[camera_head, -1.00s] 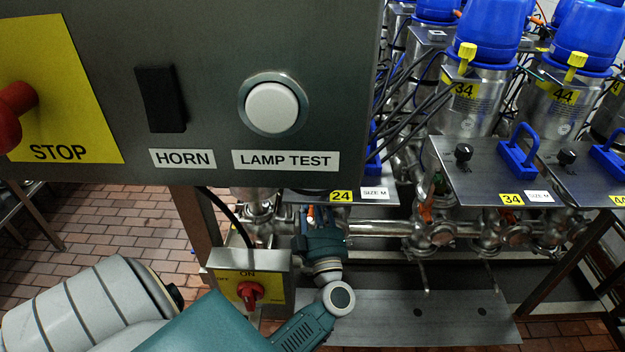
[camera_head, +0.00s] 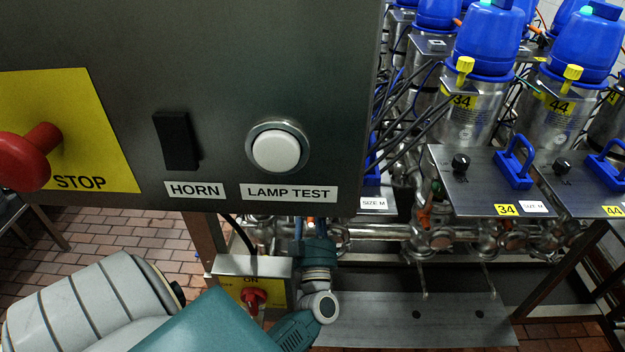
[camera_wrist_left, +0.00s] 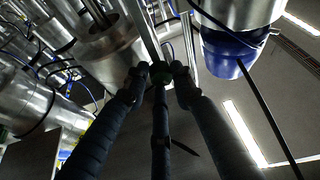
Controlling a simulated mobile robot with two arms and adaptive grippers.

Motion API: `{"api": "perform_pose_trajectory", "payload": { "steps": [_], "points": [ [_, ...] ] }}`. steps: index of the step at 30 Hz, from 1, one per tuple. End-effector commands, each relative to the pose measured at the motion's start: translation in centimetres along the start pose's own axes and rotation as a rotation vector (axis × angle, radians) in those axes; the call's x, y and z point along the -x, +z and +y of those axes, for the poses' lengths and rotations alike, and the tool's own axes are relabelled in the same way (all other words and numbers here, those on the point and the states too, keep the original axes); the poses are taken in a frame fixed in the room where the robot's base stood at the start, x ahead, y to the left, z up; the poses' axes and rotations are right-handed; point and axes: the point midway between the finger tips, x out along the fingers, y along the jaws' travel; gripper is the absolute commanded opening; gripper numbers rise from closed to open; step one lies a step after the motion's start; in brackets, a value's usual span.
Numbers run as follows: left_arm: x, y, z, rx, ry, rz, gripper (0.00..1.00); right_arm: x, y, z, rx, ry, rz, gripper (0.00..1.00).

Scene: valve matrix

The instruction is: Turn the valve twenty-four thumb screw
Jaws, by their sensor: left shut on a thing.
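The valve twenty-four thumb screw cannot be made out in the head view. The grey control panel (camera_head: 340,60) hides that valve's upper part, and only a strip of its plate with a SIZE M label (camera_head: 373,203) shows. My left arm reaches beneath the panel, with its wrist (camera_head: 318,280) in view and its fingers hidden there. In the left wrist view, the dark fingers of my left gripper (camera_wrist_left: 160,76) converge on a small dark greenish thing (camera_wrist_left: 161,70). I cannot tell whether it is the thumb screw. My right gripper is out of view.
The panel carries a red stop button (camera_head: 25,160) and a white lamp test button (camera_head: 277,150). A box with a red switch (camera_head: 254,298) stands close beside my wrist. Valves thirty-four (camera_head: 480,110) and forty-four (camera_head: 560,115) stand at right, with yellow screws. Steel pipes run behind my wrist.

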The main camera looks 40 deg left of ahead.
Motion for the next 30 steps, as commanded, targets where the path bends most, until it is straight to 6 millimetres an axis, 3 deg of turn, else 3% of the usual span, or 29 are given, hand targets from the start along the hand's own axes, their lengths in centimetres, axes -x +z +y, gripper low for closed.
{"api": "perform_pose_trajectory", "payload": {
  "steps": [2,3,5,17,29,30],
  "points": [
    [0.6,0.8,-0.3,-0.003,-0.002,-0.020,0.00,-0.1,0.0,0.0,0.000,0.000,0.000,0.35],
    [0.6,0.9,-0.3,-0.003,-0.002,-0.020,0.29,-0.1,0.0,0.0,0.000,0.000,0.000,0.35],
    [0.5,0.8,-0.3,-0.003,-0.002,-0.019,0.41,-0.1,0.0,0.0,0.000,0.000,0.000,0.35],
    [0.3,0.5,0.0,0.044,-0.019,-0.006,0.42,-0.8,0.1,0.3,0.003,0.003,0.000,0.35],
    [0.3,0.7,0.6,0.584,-0.238,0.000,0.42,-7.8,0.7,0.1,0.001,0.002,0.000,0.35],
    [1.1,0.5,0.8,0.584,-0.243,-0.009,0.42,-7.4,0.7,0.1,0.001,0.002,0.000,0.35]
  ]
}}
